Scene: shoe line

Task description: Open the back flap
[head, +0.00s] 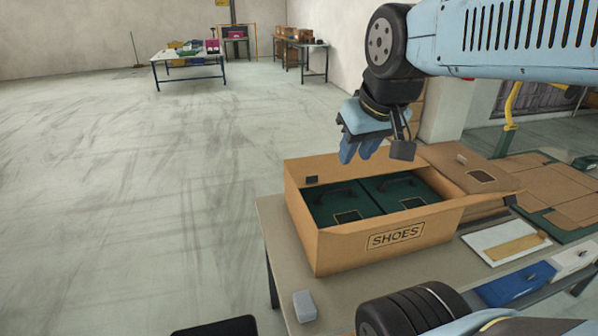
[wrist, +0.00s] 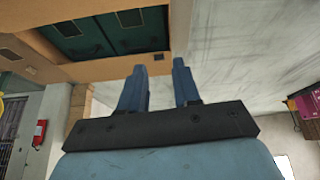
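An open cardboard box (head: 340,245) marked SHOES stands on the table in the head view, with two dark green lidded cases (head: 340,203) inside. Its right flap (head: 470,172) is folded outward. Along the far side a cardboard panel (head: 322,166) stands upright; I cannot tell whether it is the back flap or the wall. My gripper (head: 358,152) is just above and beyond that far side, partly covering it. In the wrist view the two blue fingers of my gripper (wrist: 160,72) are apart with nothing between them, and the box edge (wrist: 115,71) lies behind the fingertips.
The table (head: 275,225) also holds a white tray (head: 490,242), blue bin (head: 515,285) and small grey block (head: 304,306). Flat cardboard (head: 550,185) lies at the right. Open floor is left of the table. A distant table (head: 190,57) holds coloured items.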

